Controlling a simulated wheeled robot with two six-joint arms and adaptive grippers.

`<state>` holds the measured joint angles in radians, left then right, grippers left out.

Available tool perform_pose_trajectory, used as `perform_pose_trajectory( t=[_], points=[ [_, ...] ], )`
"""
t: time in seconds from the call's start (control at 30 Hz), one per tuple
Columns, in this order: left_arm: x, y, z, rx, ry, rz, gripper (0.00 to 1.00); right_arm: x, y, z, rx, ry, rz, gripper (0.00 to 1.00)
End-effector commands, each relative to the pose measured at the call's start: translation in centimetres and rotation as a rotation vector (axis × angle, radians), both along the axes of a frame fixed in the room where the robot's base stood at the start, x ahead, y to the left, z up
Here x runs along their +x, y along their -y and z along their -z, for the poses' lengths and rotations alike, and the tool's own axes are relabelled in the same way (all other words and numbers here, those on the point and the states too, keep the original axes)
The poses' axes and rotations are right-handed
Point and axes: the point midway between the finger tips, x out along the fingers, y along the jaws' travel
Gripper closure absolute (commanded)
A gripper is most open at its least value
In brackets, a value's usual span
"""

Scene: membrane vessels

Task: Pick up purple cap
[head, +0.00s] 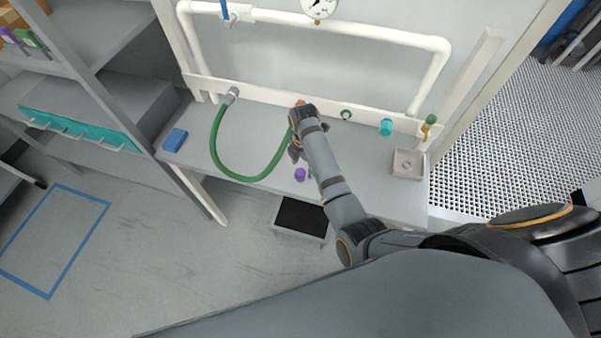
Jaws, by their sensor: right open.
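A small purple cap (300,174) sits on the grey bench top (245,188) near its front edge. My right gripper (297,155) is open over the bench, just behind the cap in the picture and apart from it as far as I can tell. My wrist and forearm hide part of the gripper and the bench to the right of the cap. My left gripper is not in view.
A green hose (219,155) loops over the bench left of the cap. A blue block (175,140) lies at the left end and a square tray (408,163) at the right. A teal cap (386,127) and white piping (345,32) are at the back.

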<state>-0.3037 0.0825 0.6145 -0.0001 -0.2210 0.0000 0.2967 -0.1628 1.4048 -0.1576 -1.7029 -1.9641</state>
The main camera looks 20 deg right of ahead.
Motion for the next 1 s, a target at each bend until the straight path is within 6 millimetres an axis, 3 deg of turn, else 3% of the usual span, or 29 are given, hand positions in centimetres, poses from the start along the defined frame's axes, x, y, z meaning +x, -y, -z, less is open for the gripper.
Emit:
perform_pose_trajectory(
  t=[0.13,0.3,0.53,0.93,1.0],
  points=[
    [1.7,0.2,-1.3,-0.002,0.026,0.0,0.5,0.4,-0.3,2.0,0.0,-0.005,0.0,0.4],
    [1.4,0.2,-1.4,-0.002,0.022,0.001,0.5,0.5,-0.4,4.3,0.0,-0.002,0.0,0.4],
    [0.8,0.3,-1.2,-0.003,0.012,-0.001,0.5,0.5,-0.4,4.6,0.001,0.0,0.001,0.4],
    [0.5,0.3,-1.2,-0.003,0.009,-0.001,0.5,0.5,-0.4,4.6,0.001,0.0,0.001,0.93],
    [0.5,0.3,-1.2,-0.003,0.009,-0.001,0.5,0.5,-0.4,4.6,0.001,0.0,0.001,0.93]
  ],
)
